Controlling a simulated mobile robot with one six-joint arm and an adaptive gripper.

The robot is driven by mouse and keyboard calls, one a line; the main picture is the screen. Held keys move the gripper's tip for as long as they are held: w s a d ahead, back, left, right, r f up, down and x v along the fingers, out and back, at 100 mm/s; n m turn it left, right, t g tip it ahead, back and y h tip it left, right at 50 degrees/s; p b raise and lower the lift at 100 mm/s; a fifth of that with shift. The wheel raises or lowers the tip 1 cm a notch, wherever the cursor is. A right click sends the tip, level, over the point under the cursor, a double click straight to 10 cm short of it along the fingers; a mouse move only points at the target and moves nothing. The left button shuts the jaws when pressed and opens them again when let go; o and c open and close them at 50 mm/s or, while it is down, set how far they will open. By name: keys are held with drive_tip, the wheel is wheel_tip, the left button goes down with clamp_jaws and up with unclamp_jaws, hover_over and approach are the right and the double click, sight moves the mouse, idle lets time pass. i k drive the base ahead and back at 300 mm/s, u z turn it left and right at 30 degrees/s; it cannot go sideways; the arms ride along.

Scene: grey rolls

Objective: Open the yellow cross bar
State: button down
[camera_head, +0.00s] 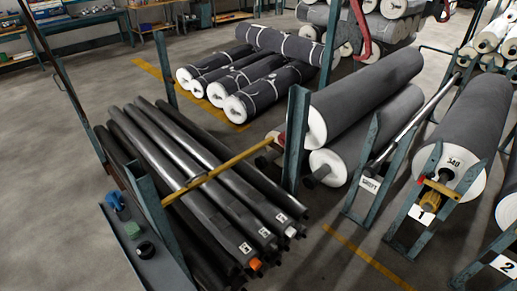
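The yellow cross bar (222,170) runs at a slant over a stack of long dark tubes (190,175). Its lower left end meets a blue-green post (150,200). Its upper right end reaches a second blue-green post (297,140), with a red part (281,139) beside it. Whether either end is latched is too small to tell. A dark ring-like piece (196,183) sits on the bar near its middle. My gripper is not in view.
Large grey rolls (370,90) lie right of the rack, and smaller wrapped rolls (245,80) lie behind. A narrow tray (150,262) with small items stands at the lower left. Floor is clear at far left and lower middle. A roll stand (425,205) stands at right.

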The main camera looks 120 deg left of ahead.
sight(169, 199)
drive_tip(key=k, duration=0.15)
drive_tip(key=u, duration=3)
drive_tip(key=i, duration=1.65)
drive_tip(key=u, duration=0.2)
